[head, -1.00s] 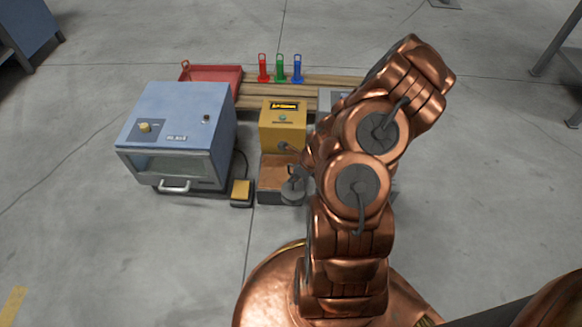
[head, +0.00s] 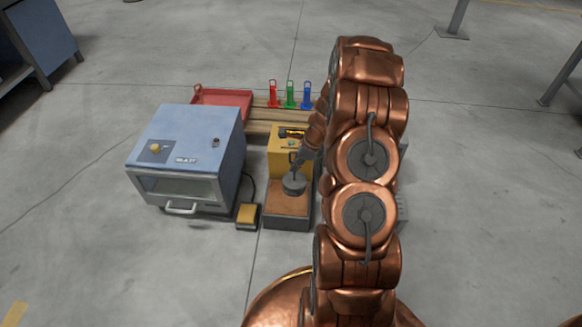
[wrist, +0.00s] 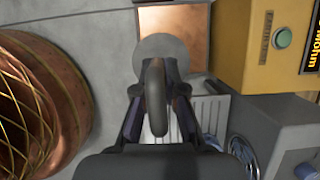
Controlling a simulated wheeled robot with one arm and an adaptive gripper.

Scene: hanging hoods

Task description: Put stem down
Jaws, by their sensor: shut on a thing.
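The stem (wrist: 156,95) appears as a dark grey curved handle on a round grey disc (wrist: 160,52). My gripper (wrist: 157,78) is shut on the handle. In the head view the grey disc (head: 294,184) hangs beneath my gripper (head: 299,168), over the brown top plate (head: 285,205) of a low block in front of the yellow box (head: 287,157). In the wrist view the disc overlaps the plate's near edge (wrist: 183,22). I cannot tell whether the disc touches the plate.
A blue blast cabinet (head: 190,150) and a yellow pedal (head: 247,213) stand left of the block. Behind are a red tray (head: 222,98) and red (head: 272,93), green (head: 290,95) and blue (head: 305,94) pieces. A grey machine (wrist: 275,130) lies close on the right.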

